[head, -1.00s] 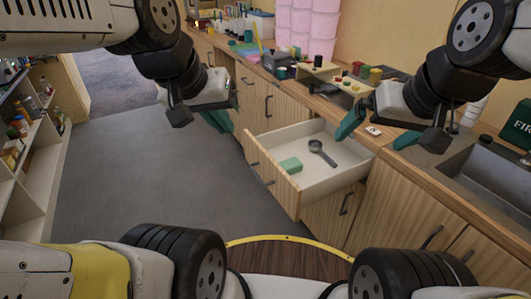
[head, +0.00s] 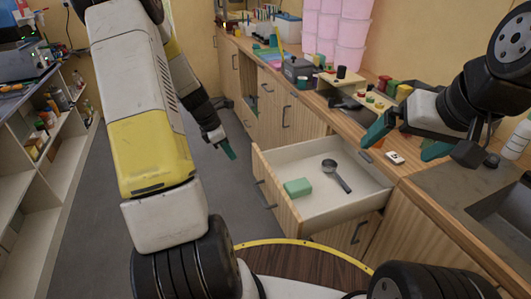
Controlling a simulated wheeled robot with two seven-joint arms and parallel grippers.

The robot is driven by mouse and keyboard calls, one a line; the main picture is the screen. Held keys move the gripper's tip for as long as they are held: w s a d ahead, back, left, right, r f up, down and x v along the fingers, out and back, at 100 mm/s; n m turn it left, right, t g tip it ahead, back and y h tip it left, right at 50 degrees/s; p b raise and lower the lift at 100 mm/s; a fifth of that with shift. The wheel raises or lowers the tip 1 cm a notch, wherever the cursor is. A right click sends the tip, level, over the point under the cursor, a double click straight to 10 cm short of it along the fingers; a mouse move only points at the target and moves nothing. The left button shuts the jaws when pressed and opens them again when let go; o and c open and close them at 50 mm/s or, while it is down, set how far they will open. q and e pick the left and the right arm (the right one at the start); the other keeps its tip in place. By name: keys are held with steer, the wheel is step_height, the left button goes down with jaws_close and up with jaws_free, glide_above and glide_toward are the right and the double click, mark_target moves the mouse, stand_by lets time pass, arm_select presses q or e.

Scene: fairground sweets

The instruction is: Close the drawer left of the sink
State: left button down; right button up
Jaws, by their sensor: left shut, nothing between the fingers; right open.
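The wooden drawer (head: 278,196) left of the sink (head: 503,215) is pulled well out from the counter. Its pale inside holds a green block (head: 297,187) and a dark grey scoop (head: 337,176). A dark handle is on its front panel. My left gripper (head: 229,152) is shut and empty, with its green fingertips pointing down, just left of the drawer's far front corner and apart from it. My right gripper (head: 406,143) is open and empty above the counter, behind the drawer's right end.
The wooden counter (head: 400,168) carries a small white card-like item (head: 395,158), a tray of small coloured pieces (head: 365,97) and stacked pink tubs (head: 350,35). A shelf unit (head: 45,165) stands at the left. Grey floor between is clear.

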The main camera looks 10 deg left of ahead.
arm_select(q)
steer(key=w+d+f, duration=0.4)
steer(key=d+f, duration=0.2)
steer(key=f, duration=0.4)
steer(key=shift+w, duration=0.3)
steer(key=shift+d, duration=0.15)
